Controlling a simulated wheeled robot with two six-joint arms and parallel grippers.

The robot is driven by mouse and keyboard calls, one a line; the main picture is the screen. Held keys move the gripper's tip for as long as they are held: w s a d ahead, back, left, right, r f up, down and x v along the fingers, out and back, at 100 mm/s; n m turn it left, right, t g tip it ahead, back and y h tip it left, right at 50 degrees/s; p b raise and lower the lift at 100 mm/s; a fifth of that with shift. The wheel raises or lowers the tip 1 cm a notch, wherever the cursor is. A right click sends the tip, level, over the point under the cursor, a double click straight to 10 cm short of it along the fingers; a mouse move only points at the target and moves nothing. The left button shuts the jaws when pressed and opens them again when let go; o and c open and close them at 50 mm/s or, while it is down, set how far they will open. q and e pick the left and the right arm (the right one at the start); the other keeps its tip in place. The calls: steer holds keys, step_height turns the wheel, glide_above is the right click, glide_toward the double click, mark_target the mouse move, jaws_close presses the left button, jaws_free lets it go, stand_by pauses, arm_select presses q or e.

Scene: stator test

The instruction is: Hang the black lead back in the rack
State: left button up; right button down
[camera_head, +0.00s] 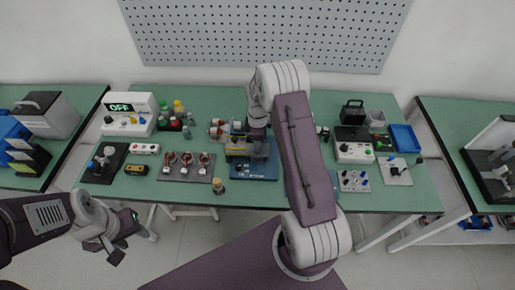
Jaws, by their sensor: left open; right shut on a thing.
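My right gripper (257,148) is over the middle of the green bench, just above a yellow and grey device on a blue base plate (262,172). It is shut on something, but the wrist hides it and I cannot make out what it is. I cannot pick out the black lead with certainty. I also cannot tell which fixture is its rack. My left gripper (116,252) is open and empty, low in front of the bench's left front edge.
A white tester (128,104) showing OFF stands at the back left of the bench (225,100). Wound parts lie on a grey plate (172,174). At the right are a white control box (354,152) and a blue tray (405,138). My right arm covers the bench's centre right.

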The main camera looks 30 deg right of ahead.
steer(key=shift+r+p, duration=2.25)
steer(key=shift+r, duration=0.65)
